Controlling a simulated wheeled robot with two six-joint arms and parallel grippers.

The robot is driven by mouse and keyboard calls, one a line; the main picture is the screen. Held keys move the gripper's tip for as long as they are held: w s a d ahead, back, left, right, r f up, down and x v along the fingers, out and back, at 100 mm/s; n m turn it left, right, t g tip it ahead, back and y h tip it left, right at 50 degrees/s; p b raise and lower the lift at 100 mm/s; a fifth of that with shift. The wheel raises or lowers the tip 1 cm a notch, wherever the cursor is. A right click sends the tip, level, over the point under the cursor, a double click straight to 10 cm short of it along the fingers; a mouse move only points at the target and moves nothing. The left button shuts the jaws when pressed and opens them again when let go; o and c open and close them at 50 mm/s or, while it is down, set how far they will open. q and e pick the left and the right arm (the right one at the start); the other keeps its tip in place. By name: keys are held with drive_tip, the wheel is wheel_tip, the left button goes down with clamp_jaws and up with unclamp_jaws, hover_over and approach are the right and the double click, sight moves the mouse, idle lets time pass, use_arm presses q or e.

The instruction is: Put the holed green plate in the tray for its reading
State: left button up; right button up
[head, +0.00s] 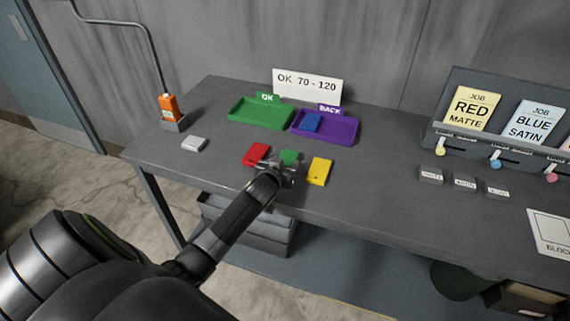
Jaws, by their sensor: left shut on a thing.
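The green plate (289,157) is at the front middle of the table, between a red plate and a yellow plate. My left gripper (282,168) is shut on it; the jaws and wrist hide its near part. I cannot make out its hole, or whether it touches the table. The green OK tray (262,122) stands behind and is empty. The purple BACK tray (343,138) beside it holds a blue plate (311,123). A sign (306,86) behind reads OK 70 - 120. An orange gauge (169,107) stands at the left; its reading is too small to read. My right gripper is out of view.
The red plate (256,154) and yellow plate (320,171) lie close on either side of my gripper. A pale grey block (194,144) lies at the left. A rack with job cards (472,106) and small labelled blocks (465,184) stand at the right.

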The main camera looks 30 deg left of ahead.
use_arm(q)
wheel_tip(320, 180, up, 10)
drive_tip(key=s+d+r+m+h+b, duration=0.1)
drive_tip(key=s+d+r+h, duration=0.1)
drive_tip(key=s+d+r, duration=0.5)
drive_tip(key=s+d+r+m+h+b, duration=0.15)
drive_tip(key=s+d+r, duration=0.25)
drive_tip(key=d+r, duration=0.7)
drive_tip(key=w+a+f+n+y, duration=0.1)
drive_tip(key=w+a+f, duration=0.2)
drive_tip(key=a+f, duration=0.3)
drive_tip(key=w+a+f+y+p, duration=0.1)
drive_tip(key=w+a+f, duration=0.3)
drive_tip(key=a+f, duration=0.2)
drive_tip(key=w+a+f+n+y, duration=0.1)
drive_tip(key=w+a+f, duration=0.3)
drive_tip(key=a+f, duration=0.2)
drive_tip(key=shift+f+n+y+p, duration=0.25)
drive_tip(key=shift+n+p, duration=0.1)
